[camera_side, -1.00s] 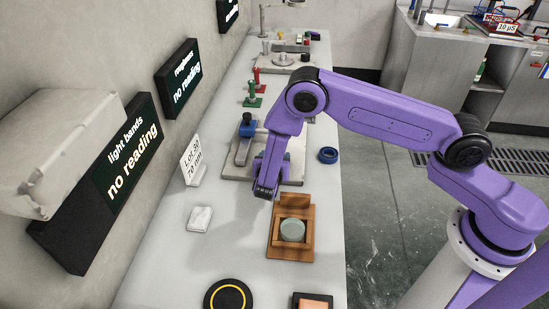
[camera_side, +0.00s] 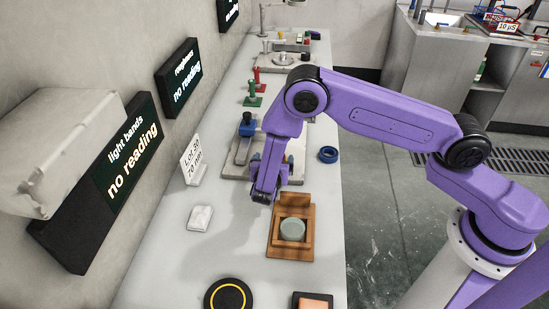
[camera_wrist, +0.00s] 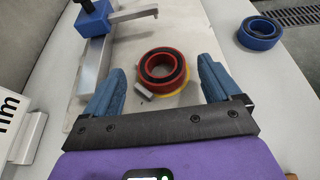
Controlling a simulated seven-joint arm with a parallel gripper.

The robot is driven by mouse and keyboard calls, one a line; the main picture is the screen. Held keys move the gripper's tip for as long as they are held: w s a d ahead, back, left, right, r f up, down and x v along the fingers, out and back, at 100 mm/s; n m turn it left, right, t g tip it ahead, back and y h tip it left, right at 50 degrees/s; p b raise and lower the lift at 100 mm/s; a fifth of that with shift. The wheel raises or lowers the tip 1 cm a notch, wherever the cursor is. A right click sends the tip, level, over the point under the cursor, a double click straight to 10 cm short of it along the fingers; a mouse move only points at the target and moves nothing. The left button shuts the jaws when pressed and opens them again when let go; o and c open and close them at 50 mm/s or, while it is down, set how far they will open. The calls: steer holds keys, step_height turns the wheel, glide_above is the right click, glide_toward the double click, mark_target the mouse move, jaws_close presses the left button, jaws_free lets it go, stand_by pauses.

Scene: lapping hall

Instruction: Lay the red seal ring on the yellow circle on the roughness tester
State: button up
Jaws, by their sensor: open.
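The red seal ring (camera_wrist: 146,64), with a dark inner face, lies flat on the yellow circle (camera_wrist: 180,93) in the wrist view. Yellow shows past the ring at its lower right, so it looks a little off centre. The roughness tester (camera_side: 236,174) is a pale plate with a blue post (camera_side: 247,127) and a metal arm (camera_wrist: 97,62). My gripper (camera_wrist: 160,68) is open, its blue fingers on either side of the ring with gaps to both. In the side view my gripper (camera_side: 272,161) is over the plate, and my arm hides the ring.
A blue ring (camera_side: 328,155) lies to the right of the tester. A small grey block (camera_wrist: 142,92) is close beside the red ring. A wooden holder with a grey-green disc (camera_side: 292,229) and a white card stand (camera_side: 195,174) are nearer the camera.

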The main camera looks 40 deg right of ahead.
steer(key=v, duration=0.9)
steer(key=shift+s+a, duration=0.15)
steer(key=shift+s, duration=0.05)
steer(key=shift+r, duration=0.1)
steer(key=s+d+r+m+g+y, duration=0.3)
steer(key=s+d+r+m, duration=0.1)
steer(key=s, duration=0.5)
steer(key=s+d+r+m+g+y, duration=0.3)
steer(key=s+r, duration=0.4)
steer(key=s, duration=0.3)
steer(key=s+d+r+m+g+y, duration=0.3)
steer(key=s+d+r+m, duration=0.2)
steer(key=s, duration=0.5)
steer(key=shift+d+r+m+y, duration=0.4)
steer(key=shift+r+m, duration=0.3)
steer(key=shift+m, duration=0.5)
